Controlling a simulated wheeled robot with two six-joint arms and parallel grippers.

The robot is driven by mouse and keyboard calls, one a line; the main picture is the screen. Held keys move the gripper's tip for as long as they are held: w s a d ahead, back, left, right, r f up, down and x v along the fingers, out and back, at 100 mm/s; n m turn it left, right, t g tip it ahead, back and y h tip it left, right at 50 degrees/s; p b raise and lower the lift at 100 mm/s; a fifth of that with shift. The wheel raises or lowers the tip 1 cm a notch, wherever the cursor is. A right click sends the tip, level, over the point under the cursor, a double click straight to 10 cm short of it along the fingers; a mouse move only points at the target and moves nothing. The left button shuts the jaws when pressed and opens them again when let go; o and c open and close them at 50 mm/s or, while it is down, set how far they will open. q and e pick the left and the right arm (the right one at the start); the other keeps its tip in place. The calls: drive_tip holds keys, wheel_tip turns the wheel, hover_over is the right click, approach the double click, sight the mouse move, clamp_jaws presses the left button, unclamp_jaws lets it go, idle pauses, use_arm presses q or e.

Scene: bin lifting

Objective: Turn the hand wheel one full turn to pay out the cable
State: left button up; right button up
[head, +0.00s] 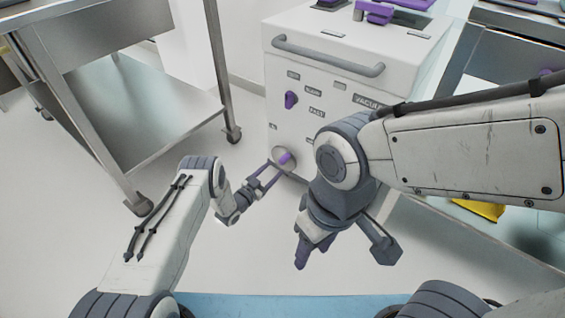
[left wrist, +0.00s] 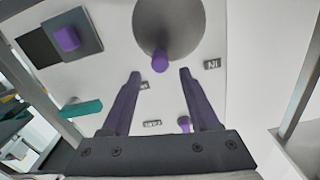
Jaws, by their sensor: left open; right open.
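The hand wheel (head: 279,151) is a grey disc low on the front of a white machine, with a purple handle (head: 285,158) sticking out of it. In the left wrist view, the wheel (left wrist: 185,25) is at the top and its handle (left wrist: 160,60) stands near its lower edge. My left gripper (head: 274,171) is open, its fingers pointing at the wheel. In the left wrist view, the handle lies just beyond the gap between the two fingertips (left wrist: 160,73); contact cannot be told. My right gripper (head: 309,257) is open and empty, pointing down in front of the machine. No cable is visible.
The white machine (head: 310,45) has a grey bar handle (head: 330,60) and a purple knob (head: 291,99) above the wheel. A metal trolley (head: 150,125) stands at the left. A yellow object (head: 480,210) lies at the right. The floor left of the machine is clear.

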sight(280, 163)
use_arm(q)
drive_tip(key=b+x, duration=0.1)
drive_tip(key=x, duration=0.2)
drive_tip(key=b+x, duration=0.1)
drive_tip(key=x, duration=0.2)
drive_tip(key=shift+s+f, duration=0.1)
drive_tip(key=shift+f, duration=0.1)
drive_tip(key=shift+w+d+r+b, duration=0.15)
drive_tip(key=shift+w+d+b, duration=0.15)
drive_tip(key=shift+w+b, duration=0.15)
clamp_jaws()
